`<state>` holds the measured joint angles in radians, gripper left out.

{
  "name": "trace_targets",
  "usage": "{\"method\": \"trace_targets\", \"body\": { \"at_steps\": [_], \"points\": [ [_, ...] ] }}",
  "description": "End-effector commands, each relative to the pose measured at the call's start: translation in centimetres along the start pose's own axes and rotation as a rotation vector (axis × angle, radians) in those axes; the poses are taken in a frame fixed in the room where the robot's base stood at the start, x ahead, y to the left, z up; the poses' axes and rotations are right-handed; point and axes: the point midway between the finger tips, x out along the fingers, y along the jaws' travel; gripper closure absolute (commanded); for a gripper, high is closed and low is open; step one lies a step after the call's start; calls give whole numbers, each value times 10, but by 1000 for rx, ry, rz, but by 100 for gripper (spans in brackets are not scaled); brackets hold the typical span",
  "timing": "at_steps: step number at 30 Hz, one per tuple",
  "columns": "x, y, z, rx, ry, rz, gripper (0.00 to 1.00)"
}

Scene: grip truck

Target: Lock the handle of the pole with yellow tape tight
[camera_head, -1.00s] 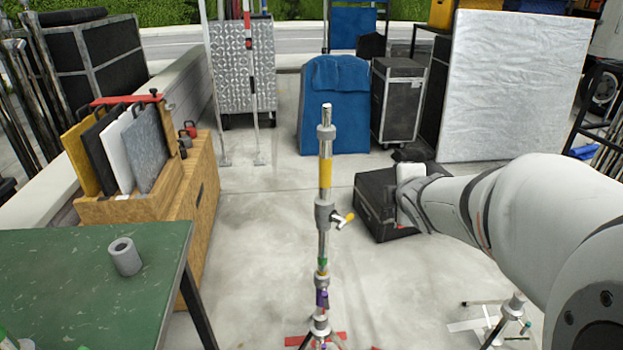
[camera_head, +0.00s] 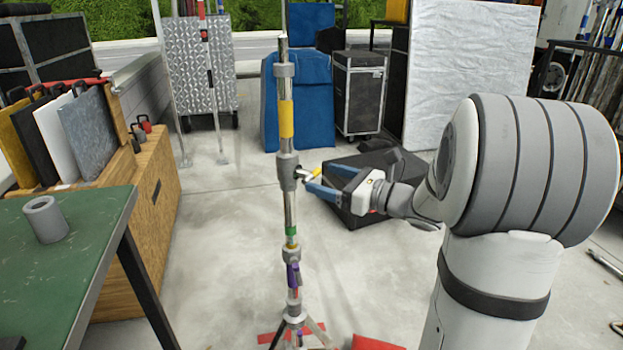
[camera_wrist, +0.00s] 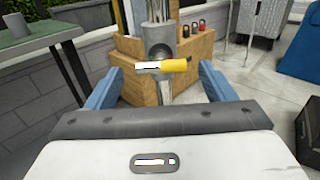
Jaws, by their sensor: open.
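The pole (camera_head: 288,212) stands upright in the middle of the head view, with a band of yellow tape (camera_head: 286,119) on its upper part. Below the tape is a grey clamp collar (camera_head: 287,172) with a small yellow-tipped handle (camera_head: 313,173) on its right side. In the wrist view the handle (camera_wrist: 172,66) lies roughly level, its yellow end to the right. My gripper (camera_head: 322,179) is open at the handle, its blue fingers reaching in from the right. In the wrist view the fingers (camera_wrist: 160,82) stand on either side of the handle, apart from it.
A green table (camera_head: 65,240) with a grey cylinder (camera_head: 45,219) is at the left, beside a wooden cabinet (camera_head: 150,205). A black case (camera_head: 350,205) lies on the floor behind my gripper. The pole's tripod legs and red pieces are at the bottom. Floor between cabinet and pole is clear.

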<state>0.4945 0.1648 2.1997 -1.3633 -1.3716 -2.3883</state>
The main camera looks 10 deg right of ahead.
Motion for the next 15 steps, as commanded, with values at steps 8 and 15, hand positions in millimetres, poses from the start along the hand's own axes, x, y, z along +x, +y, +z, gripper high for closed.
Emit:
{"method": "trace_targets", "body": {
  "at_steps": [8,15],
  "points": [
    [39,0,-1,2,1,0,24],
    [46,0,0,3,1,-3,24]
  ]
}}
